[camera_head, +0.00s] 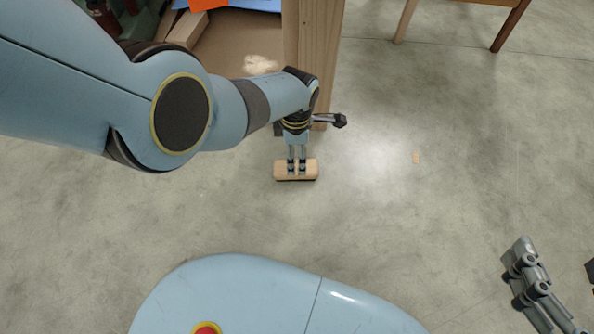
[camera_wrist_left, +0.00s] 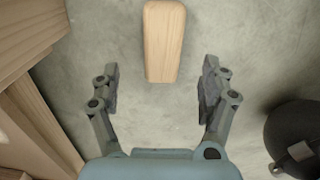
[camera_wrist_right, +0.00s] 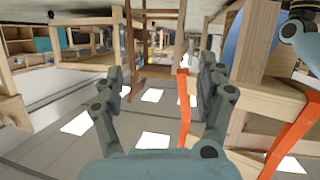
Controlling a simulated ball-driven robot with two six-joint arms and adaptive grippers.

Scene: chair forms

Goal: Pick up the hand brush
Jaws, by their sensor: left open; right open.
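The hand brush (camera_head: 309,172) lies on the concrete floor, a pale wooden block with rounded ends. Its bristles cannot be made out. In the left wrist view the brush (camera_wrist_left: 163,42) lies lengthwise ahead of the fingers, its near end around the line midway between them. My left gripper (camera_head: 297,168) is over the brush in the head view, open and empty. It also shows open in the left wrist view (camera_wrist_left: 160,82). My right gripper (camera_head: 516,262) is open and empty at the lower right, far from the brush; it shows in its own wrist view (camera_wrist_right: 166,85).
A thick wooden post (camera_head: 305,40) stands just behind my left gripper. Wooden boards (camera_wrist_left: 28,60) are close on the left in the left wrist view. A wooden furniture leg (camera_head: 510,25) is at the upper right. The floor (camera_head: 440,120) to the right is mostly clear.

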